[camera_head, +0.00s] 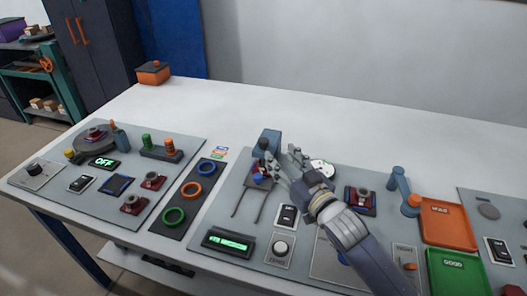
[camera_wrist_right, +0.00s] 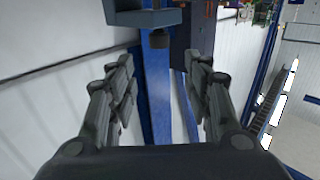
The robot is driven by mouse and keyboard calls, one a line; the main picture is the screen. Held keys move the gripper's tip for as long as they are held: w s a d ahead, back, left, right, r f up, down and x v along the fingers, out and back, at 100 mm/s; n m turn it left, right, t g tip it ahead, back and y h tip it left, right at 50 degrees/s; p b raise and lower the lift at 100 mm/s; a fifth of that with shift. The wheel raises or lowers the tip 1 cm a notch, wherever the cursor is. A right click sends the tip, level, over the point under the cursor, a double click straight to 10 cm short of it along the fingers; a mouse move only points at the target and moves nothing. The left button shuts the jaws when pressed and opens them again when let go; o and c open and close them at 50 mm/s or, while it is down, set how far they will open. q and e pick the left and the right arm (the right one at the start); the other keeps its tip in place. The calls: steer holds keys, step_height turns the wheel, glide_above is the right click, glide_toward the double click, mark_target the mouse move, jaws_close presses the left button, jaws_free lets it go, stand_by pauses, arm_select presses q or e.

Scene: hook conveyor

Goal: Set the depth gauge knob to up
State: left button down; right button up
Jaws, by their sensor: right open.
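On the middle panel a round pale knob (camera_head: 280,247) sits on a small grey plate, beside a green-lit display (camera_head: 228,242). I cannot read which way the knob points, nor tell for sure that it is the depth gauge knob. A blue gauge-like block (camera_head: 268,142) stands at the panel's back edge. My right gripper (camera_head: 279,166) is open and empty, just in front of and right of that block, well behind the knob. In the wrist view its open fingers (camera_wrist_right: 160,75) have a blue-grey block (camera_wrist_right: 145,16) with a dark round tip ahead of them. My left gripper is out of view.
A black-and-white switch (camera_head: 287,216) sits behind the knob. Two thin dark prongs (camera_head: 250,201) lie left of it. Coloured rings (camera_head: 191,190) fill a dark strip at left. Orange (camera_head: 449,224) and green (camera_head: 458,272) trays stand at right. The table's back is largely clear.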

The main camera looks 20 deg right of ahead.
mark_target(266, 143)
steer(key=shift+w+a+f+p, duration=0.15)
steer(key=shift+w+a, duration=0.2)
steer(key=shift+w, duration=1.45)
steer(key=shift+w+a+f+p, duration=0.1)
steer(key=shift+w+a, duration=0.25)
steer(key=shift+w, duration=1.4)
steer(key=shift+w+a+f+p, duration=0.15)
steer(key=shift+w+a, duration=0.2)
steer(key=shift+w, duration=1.45)
jaws_close()
